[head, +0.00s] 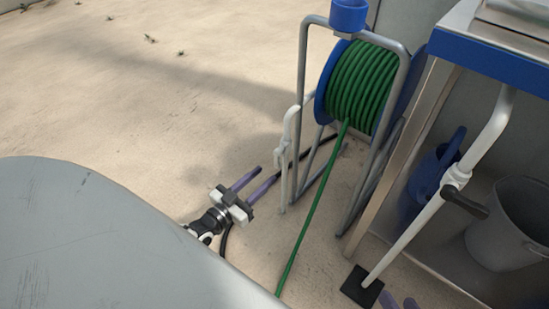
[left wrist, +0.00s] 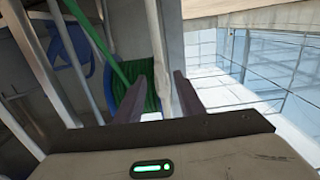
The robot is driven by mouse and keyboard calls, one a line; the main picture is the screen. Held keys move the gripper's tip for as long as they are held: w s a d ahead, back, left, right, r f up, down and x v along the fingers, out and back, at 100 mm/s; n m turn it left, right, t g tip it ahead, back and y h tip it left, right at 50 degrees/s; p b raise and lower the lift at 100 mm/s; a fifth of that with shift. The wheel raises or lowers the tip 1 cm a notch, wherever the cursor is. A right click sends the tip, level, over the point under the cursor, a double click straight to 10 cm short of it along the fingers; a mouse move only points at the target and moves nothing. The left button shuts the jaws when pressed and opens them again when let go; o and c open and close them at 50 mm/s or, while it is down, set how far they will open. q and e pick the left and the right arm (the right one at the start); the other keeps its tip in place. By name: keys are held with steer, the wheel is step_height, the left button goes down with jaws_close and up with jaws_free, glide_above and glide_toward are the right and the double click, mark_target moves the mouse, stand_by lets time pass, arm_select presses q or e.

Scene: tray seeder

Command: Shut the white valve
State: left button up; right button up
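A slim white standpipe with a handle-like top (head: 291,150), which looks like the white valve, stands upright beside the hose reel. My left gripper (head: 254,184) is open and empty, low and to the left of it, its two purple-grey fingers pointing towards it. A gap shows between fingers and standpipe. In the left wrist view my left gripper (left wrist: 158,92) is open, with a pale upright post (left wrist: 166,45) beyond its fingers; I cannot tell whether this is the standpipe.
A reel of green hose (head: 360,85) stands on a grey tube frame (head: 304,60); its hose runs down across the floor. A white pole with a black handle (head: 465,203) leans by the bench (head: 480,60). A grey bucket (head: 515,220) sits under it. Sandy floor at left is clear.

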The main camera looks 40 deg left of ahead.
mark_target(276, 165)
arm_select(q)
steer(key=w, duration=0.2)
steer(key=w+b, duration=0.1)
steer(key=w, duration=0.1)
steer(key=shift+w+d+f, duration=0.15)
steer(key=shift+d, duration=0.05)
steer(key=shift+w+b, duration=0.3)
steer(key=shift+w, duration=0.35)
arm_select(e)
steer(key=shift+w+a+r+t+y, duration=0.1)
steer(key=shift+a+r+t+y, duration=0.35)
steer(key=shift+r, duration=0.35)
arm_select(q)
jaws_close()
